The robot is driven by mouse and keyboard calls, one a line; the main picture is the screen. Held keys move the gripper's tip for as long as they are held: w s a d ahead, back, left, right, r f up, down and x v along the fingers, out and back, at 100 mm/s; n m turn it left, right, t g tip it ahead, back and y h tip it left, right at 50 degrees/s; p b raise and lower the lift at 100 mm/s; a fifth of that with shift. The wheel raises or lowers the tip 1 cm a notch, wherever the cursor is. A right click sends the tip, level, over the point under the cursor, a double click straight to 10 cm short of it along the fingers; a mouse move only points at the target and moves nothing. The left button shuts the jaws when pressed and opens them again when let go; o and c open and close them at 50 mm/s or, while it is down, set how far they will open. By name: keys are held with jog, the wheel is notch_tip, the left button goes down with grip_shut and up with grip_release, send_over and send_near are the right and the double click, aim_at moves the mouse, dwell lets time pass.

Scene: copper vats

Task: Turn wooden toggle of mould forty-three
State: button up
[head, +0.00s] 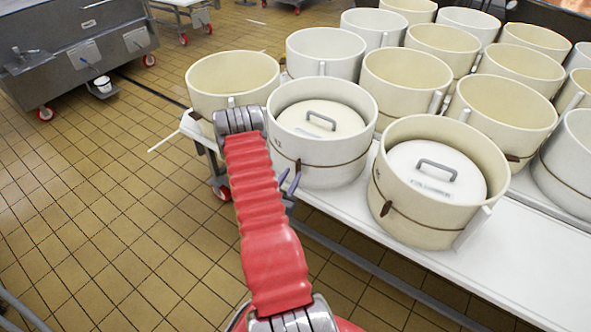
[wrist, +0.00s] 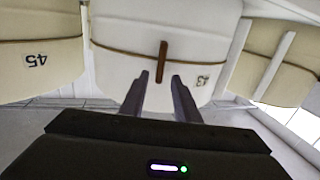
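The white mould (head: 322,165) with a lidded top stands at the front edge of the white table, and its side fills the middle of the wrist view (wrist: 165,25). A thin brown band runs around it. Its wooden toggle (wrist: 163,62) is a short brown bar standing upright across the band.
A cream mould labelled 45 (wrist: 38,62) is close on the left in the wrist view, and another cream mould (wrist: 275,55) is close on the right. The white table (head: 490,262) holds several more moulds behind. Tiled floor (head: 100,220) is open on the left.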

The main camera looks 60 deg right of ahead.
aim_at(296, 168)
jog(key=shift+w+d, duration=0.1)
jog(key=shift+d, duration=2.25)
jog(key=shift+c, duration=0.5)
grip_shut()
jog(key=shift+a, duration=0.2)
jog(key=shift+d, duration=0.1)
